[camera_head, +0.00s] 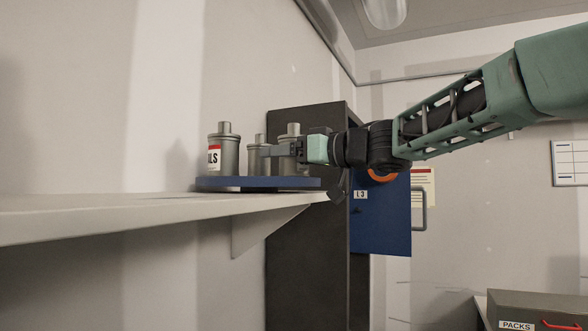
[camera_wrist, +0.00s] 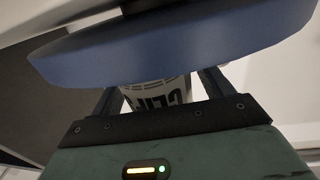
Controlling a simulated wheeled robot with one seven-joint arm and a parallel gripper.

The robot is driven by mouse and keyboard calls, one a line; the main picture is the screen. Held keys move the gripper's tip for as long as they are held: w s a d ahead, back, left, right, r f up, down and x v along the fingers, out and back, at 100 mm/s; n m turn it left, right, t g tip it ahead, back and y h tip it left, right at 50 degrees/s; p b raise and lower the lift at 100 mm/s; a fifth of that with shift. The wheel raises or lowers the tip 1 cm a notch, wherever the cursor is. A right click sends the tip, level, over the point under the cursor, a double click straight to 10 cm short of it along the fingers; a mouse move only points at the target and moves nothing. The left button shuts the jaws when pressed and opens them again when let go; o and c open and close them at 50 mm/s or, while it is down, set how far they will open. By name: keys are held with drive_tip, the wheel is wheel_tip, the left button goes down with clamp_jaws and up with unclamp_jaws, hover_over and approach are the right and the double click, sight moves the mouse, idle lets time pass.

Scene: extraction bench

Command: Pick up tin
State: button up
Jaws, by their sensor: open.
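Several grey metal tins with narrow necks stand on a round blue tray (camera_head: 215,183) on the shelf. In the head view, the left tin (camera_head: 223,155) has a label ending in "LS", a middle tin (camera_head: 253,160) is smaller, and a right tin (camera_head: 289,148) is partly hidden by my gripper (camera_head: 270,151). In the wrist view, a tin (camera_wrist: 158,95) with a white label, seemingly starting "CLIP", shows inverted between my two open fingers. I cannot tell whether the fingers touch it. The blue tray (camera_wrist: 170,48) hides part of that tin.
The white shelf (camera_head: 130,212) runs along the wall with a bracket below. A dark cabinet (camera_head: 305,230) with a blue door (camera_head: 382,225) stands behind my gripper. A grey box (camera_head: 535,308) marked "PACKS" is at the lower right. The shelf left of the tray is clear.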

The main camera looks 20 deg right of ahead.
drive_tip(key=shift+r, duration=0.1)
drive_tip(key=c, duration=1.4)
